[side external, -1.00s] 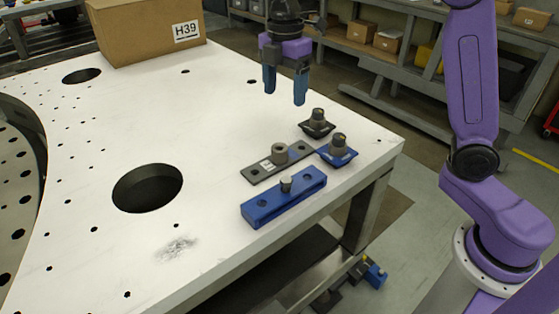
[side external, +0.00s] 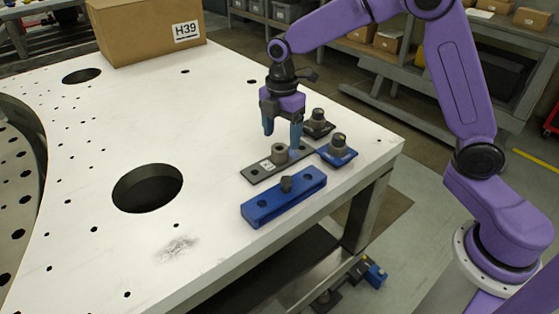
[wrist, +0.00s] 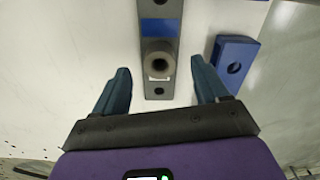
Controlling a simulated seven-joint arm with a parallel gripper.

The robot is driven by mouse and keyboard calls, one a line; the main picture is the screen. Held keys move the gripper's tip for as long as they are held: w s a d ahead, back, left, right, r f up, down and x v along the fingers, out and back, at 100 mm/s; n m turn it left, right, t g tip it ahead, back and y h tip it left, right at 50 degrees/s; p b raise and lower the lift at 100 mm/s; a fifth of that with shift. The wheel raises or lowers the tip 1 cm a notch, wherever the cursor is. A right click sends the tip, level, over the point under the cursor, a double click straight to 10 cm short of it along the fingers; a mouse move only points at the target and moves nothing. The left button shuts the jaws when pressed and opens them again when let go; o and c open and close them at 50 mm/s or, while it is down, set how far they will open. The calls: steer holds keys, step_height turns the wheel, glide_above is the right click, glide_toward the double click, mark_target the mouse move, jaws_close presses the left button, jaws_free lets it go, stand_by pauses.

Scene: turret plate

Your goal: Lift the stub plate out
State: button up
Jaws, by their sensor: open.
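The stub plate is taken to be the flat dark grey plate (side external: 258,174) with a hollow round stub (side external: 279,152) standing up from it; it lies on the white table behind a blue block. In the wrist view, the grey plate (wrist: 160,9) runs up from the centre, with a blue patch and the stub (wrist: 158,58) between my fingers. My gripper (side external: 282,141) is open above the plate, its fingertips close around the stub area. In the wrist view, my gripper (wrist: 160,85) has one finger on each side, with no contact visible.
The long blue block (side external: 283,200) with a dark knob lies in front of the plate; part of it shows in the wrist view (wrist: 233,65). A blue-based part (side external: 337,158) and a dark-based part (side external: 318,130) stand at right. The table's left side is mostly clear around a big hole (side external: 148,188).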

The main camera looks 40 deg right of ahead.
mark_target(280, 149)
steer(key=shift+a+f, duration=0.2)
steer(key=shift+f, duration=2.45)
jaws_close()
steer(key=shift+r, duration=0.1)
